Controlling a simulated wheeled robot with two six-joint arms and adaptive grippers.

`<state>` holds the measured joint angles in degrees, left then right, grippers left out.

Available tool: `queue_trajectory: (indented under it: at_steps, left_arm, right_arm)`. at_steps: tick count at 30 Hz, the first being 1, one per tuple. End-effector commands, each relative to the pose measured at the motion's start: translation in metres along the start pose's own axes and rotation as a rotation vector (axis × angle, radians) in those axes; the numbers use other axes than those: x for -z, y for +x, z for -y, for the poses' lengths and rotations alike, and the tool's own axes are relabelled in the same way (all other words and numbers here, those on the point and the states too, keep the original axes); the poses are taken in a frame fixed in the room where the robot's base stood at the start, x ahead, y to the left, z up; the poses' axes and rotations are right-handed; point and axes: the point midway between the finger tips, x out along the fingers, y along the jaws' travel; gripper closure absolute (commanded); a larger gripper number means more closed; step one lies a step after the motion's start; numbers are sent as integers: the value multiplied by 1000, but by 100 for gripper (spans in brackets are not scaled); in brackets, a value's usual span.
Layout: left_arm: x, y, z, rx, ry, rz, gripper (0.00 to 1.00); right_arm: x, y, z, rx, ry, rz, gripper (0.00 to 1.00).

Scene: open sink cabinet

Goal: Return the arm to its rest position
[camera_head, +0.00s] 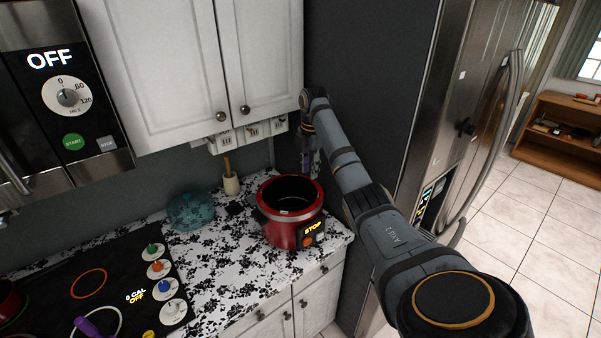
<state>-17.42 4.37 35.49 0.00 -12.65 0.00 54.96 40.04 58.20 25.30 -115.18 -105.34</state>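My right arm comes in from the lower right and bends at its wrist in front of the dark side panel. My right gripper (309,168) hangs down behind and above the right rim of the red cooker (278,226). It is small and dark here, and I cannot tell whether its fingers are open or shut. My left arm and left gripper do not show.
The red cooker stands open on the patterned counter (215,262). A teal glass bowl (191,211) and a utensil holder (231,184) stand to its left. White cabinets (160,70) hang above. A steel fridge (465,120) stands right; tiled floor (535,235) lies beyond.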

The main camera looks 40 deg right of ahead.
Motion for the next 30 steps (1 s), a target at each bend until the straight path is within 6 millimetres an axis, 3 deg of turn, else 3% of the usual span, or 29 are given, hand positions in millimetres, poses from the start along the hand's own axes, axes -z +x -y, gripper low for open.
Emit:
queue_trajectory:
  at_steps: [4, 13, 20, 23, 26, 30]
  left_arm:
    - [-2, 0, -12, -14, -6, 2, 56]
    - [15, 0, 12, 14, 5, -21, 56]
    - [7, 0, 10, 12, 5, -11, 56]
    - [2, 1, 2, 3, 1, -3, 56]
    - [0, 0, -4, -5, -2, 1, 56]
    - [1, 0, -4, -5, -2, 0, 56]
  right_arm:
    - [-2, -1, 0, 0, 3, -1, 72]
    - [-1, -1, 0, 0, 3, -1, 72]
    - [3, 5, 0, 2, 11, 10, 72]
    - [23, 37, 2, 4, 64, 63, 72]
    - [64, 93, 15, -22, 174, 135, 72]
    - [133, 166, 63, -106, 380, 162, 72]
